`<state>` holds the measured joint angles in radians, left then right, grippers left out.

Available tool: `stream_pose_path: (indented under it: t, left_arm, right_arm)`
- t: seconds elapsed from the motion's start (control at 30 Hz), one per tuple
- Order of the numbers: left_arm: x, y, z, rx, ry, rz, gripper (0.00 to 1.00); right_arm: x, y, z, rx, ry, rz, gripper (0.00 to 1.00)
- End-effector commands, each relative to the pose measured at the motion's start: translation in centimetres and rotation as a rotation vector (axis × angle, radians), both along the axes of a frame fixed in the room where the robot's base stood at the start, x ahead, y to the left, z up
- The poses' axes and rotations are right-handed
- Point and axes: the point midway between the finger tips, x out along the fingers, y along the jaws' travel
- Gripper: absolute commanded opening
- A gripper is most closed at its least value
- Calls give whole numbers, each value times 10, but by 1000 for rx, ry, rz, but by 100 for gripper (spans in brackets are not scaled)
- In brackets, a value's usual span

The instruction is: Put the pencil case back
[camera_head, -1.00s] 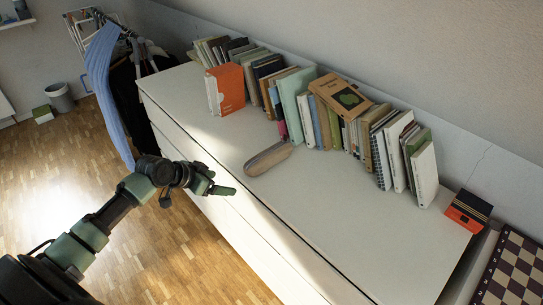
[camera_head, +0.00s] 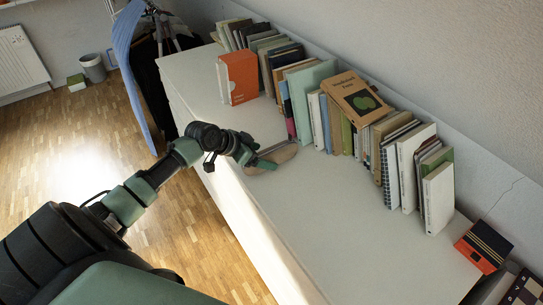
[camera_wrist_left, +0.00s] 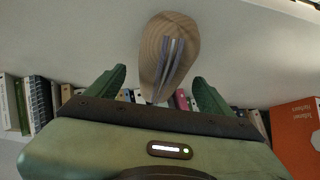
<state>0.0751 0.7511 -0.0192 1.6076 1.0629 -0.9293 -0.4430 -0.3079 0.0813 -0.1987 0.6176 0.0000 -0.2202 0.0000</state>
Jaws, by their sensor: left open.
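The pencil case (camera_head: 284,155) is a beige, wood-toned, elongated object lying on the white dresser top (camera_head: 330,210), in front of the books. My left gripper (camera_head: 262,161) is at its near left end and partly covers it. In the left wrist view the case (camera_wrist_left: 165,40) shows wood-like grain and thin bluish-grey strips along its middle. The two green fingers of the left gripper (camera_wrist_left: 160,82) are apart, with the case's narrow end showing between them. I cannot tell whether they touch it. My right gripper is not in view.
A row of books (camera_head: 345,125) stands along the wall, with an orange box file (camera_head: 238,78) near the left end. A black and orange box (camera_head: 483,246) lies at the right end. The dresser top in front of the books is mostly clear.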

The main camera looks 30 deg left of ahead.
Motion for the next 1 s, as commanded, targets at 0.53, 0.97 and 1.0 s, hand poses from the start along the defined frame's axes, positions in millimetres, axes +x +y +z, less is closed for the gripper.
stream_pose_path:
  t: [0.53,0.97,1.0]
  left_arm:
    - [29,-11,-29,1,0,-1,82]
    - [30,-10,-28,0,-1,-1,0]
    - [29,-10,-28,0,-1,-1,0]
  right_arm:
    - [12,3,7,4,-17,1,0]
    - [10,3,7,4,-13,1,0]
    - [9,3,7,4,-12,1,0]
